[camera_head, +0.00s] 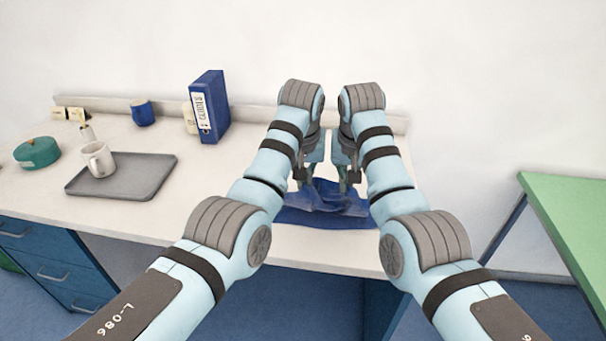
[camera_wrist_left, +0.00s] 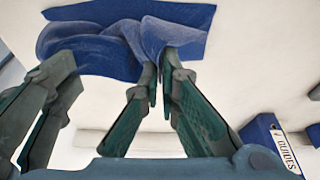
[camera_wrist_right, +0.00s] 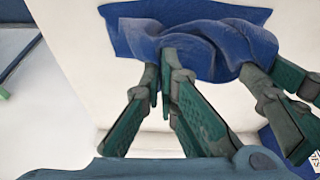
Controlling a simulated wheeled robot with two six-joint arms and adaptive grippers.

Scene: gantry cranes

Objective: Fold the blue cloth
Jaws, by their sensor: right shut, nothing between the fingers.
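The blue cloth (camera_head: 325,205) lies on the white worktop near its front edge, rumpled, with raised ridges and a flatter part. It also shows in the left wrist view (camera_wrist_left: 112,45) and the right wrist view (camera_wrist_right: 190,35). My left gripper (camera_head: 303,178) points down at the cloth's far left part; its fingertips (camera_wrist_left: 164,70) are close together on a raised fold. My right gripper (camera_head: 348,180) is beside it to the right, its fingers (camera_wrist_right: 165,72) shut at the cloth's edge with nothing between them. The arms hide part of the far worktop.
A blue binder (camera_head: 208,106) stands left of my arms. A grey tray (camera_head: 140,182) with a white mug (camera_head: 98,159), a blue mug (camera_head: 143,113) and a teal round container (camera_head: 37,152) are further left. A green table (camera_head: 570,215) stands at right, across a gap.

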